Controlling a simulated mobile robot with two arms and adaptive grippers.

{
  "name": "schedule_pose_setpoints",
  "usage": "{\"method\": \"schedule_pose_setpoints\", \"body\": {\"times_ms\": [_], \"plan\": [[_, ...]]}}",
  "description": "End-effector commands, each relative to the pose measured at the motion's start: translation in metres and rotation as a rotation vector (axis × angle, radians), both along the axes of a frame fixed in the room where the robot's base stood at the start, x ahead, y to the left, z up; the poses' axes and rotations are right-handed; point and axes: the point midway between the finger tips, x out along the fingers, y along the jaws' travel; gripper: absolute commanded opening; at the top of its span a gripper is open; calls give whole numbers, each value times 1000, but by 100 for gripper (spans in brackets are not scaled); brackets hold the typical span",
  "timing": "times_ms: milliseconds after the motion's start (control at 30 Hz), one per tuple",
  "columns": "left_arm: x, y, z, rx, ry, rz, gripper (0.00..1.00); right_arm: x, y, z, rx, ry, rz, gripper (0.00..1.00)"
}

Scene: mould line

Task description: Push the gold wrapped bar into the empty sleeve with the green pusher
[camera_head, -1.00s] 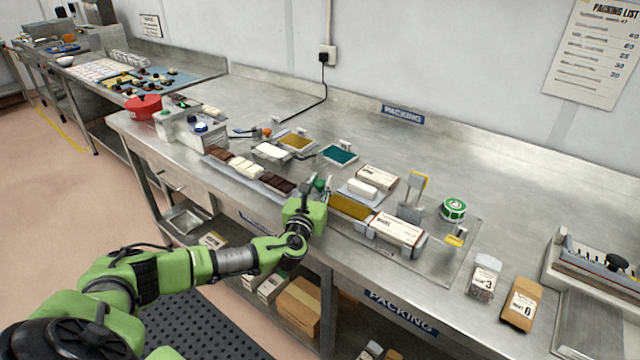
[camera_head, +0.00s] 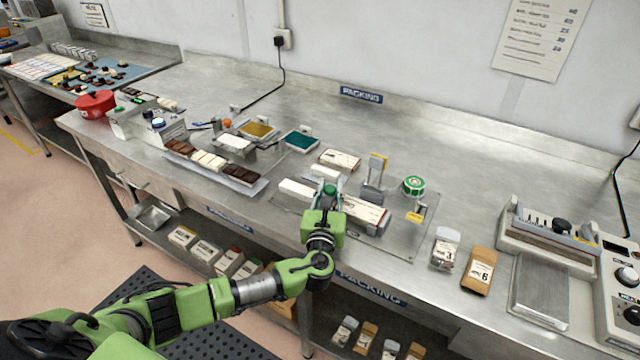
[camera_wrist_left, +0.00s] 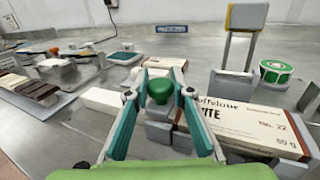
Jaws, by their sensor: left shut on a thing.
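My left gripper (camera_head: 328,200) is shut on the green pusher, whose green knob (camera_wrist_left: 160,90) stands between the fingers in the left wrist view. A grey block (camera_wrist_left: 159,132) shows below the knob. The sleeve (camera_wrist_left: 255,127), a white and brown printed carton, lies just right of the gripper, and it also shows in the head view (camera_head: 366,211). Grey holders stand at its sides. The gold wrapped bar is not visible in either current view; the gripper and sleeve hide that spot. My right gripper is not in view.
A white block (camera_head: 298,190) lies left of the gripper. Behind are another printed carton (camera_head: 340,159), a grey upright stand (camera_head: 374,180) and a green tape roll (camera_head: 413,186). Chocolate bars (camera_head: 207,160) lie at left. Two pouches stand at right, before a sealing machine (camera_head: 560,235).

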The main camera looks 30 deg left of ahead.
Motion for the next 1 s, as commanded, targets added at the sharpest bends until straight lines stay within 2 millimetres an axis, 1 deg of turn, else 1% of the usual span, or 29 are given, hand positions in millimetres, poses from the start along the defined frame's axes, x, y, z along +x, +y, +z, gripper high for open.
{"method": "schedule_pose_setpoints", "body": {"times_ms": [33,333,367,400,767,867,967,1000], "plan": [[0,-4,0,-1,1,-6,0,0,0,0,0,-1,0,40],[-1,-6,-1,-1,1,-9,0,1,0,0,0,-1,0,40],[-1,-6,-1,-3,1,-10,30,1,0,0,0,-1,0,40],[-1,-7,-1,-3,1,-10,38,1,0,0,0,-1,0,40],[-2,-5,-1,-1,1,-6,38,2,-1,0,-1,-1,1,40],[-10,-7,-2,-1,2,-6,38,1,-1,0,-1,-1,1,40],[-25,-12,-2,-2,3,-7,38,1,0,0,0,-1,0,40],[-33,-16,-2,-3,2,-8,38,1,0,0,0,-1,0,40]]}}
